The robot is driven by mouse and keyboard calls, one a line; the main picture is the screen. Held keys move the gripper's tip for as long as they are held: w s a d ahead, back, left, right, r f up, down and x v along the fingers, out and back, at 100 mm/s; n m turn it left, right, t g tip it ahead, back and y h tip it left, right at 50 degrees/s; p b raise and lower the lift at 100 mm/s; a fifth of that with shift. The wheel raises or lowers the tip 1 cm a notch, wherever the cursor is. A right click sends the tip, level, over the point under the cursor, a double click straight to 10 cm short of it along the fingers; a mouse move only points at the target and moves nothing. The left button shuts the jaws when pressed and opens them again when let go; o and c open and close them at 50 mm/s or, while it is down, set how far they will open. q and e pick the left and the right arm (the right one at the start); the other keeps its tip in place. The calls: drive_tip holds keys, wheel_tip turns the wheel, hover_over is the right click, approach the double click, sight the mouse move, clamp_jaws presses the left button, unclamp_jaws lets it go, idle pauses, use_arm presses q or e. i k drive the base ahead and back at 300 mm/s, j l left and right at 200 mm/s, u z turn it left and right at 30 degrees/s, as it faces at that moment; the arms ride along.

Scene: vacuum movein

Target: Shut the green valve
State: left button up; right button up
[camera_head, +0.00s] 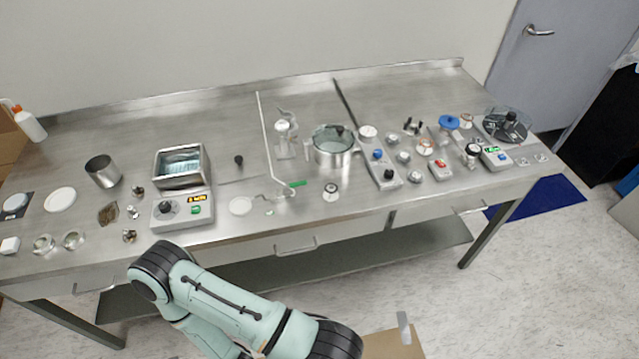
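The handle points roughly sideways, tilted slightly up to the right. Whether the valve is open or shut is too small to tell. One of my arms, pale teal with black joints, crosses the bottom of the view in front of the bench, well apart from the valve. Neither gripper can be made out.
The steel bench (100,245) is crowded. A glass-lidded pot (333,150) stands right of the valve, a thin upright rod (265,135) behind it. A cardboard box (385,346) is on the floor.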

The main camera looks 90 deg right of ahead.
sight(278, 189)
drive_tip(key=z, duration=2.95)
drive_tip(key=l+u, duration=0.15)
drive_tip(key=l, duration=0.5)
drive_tip(key=k+l+u, duration=0.2)
drive_tip(key=l, duration=0.4)
drive_tip(key=i, duration=0.1)
